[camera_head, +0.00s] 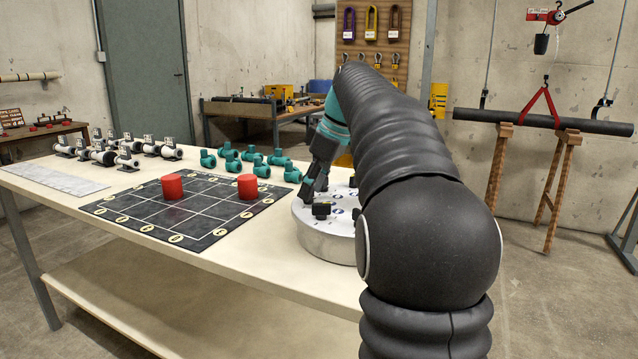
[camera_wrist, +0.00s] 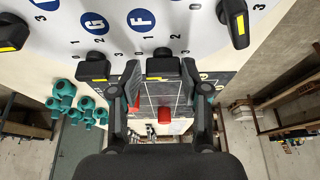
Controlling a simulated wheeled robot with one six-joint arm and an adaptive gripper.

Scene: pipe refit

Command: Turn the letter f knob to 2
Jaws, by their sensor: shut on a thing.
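The panel is a round pale drum (camera_head: 326,248) on the table, with blue letter discs and black knobs on its top. In the wrist view the blue F disc (camera_wrist: 142,20) lies just above a black knob with a yellow mark (camera_wrist: 161,69). Which number the knob points to I cannot tell. In the head view my gripper (camera_head: 312,188) reaches down to the drum; the gripped knob is hidden.
Other black knobs stand close by, one below the G disc (camera_wrist: 95,23) and one at the upper right (camera_wrist: 236,20). A dark grid mat (camera_head: 145,211) with two red cylinders (camera_head: 173,187) lies left of the drum. Several teal fittings (camera_head: 262,169) stand behind it.

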